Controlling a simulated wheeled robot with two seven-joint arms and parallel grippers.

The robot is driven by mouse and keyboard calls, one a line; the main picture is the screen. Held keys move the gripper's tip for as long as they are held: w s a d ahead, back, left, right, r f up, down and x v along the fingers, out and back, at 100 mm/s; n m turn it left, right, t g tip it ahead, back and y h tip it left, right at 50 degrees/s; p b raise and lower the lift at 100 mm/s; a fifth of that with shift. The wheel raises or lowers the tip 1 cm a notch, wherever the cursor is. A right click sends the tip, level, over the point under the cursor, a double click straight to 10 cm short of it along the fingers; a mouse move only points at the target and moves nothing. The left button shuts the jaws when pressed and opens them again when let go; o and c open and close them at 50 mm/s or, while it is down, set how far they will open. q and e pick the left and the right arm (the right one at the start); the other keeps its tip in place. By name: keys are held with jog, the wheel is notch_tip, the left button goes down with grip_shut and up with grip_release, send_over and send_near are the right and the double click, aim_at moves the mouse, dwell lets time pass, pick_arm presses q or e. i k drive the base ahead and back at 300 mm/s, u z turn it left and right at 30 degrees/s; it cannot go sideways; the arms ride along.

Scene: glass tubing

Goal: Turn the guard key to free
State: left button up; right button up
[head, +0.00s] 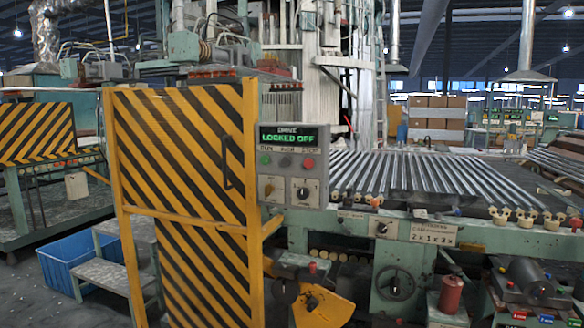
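A grey control box (292,166) is mounted beside the striped guard door. Its display (289,137) reads "DRIVE LOCKED OFF" in green. Below it are a green button (265,160) and a red button (308,163). Two rotary switches sit at the bottom of the box, a left one (270,190) and a right one (303,192). Their labels are too small to read, and I cannot tell which is the guard key or where it points. Neither of my grippers is in view.
The yellow-and-black guard door (185,200) with a dark handle (231,163) fills the left centre. Grey steps (110,275) and a blue bin (65,265) stand to its left. A conveyor (420,173) of glass tubes runs right. A handwheel (396,283) sits below it.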

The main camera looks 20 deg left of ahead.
aim_at(269, 189)
jog(key=k, duration=1.25)
jog(key=u, duration=0.85)
jog(key=i, duration=0.65)
jog(key=u, duration=1.1)
jog(key=i, duration=1.2)
jog(key=z, duration=0.45)
jog(key=i, duration=1.1)
jog(key=z, duration=1.05)
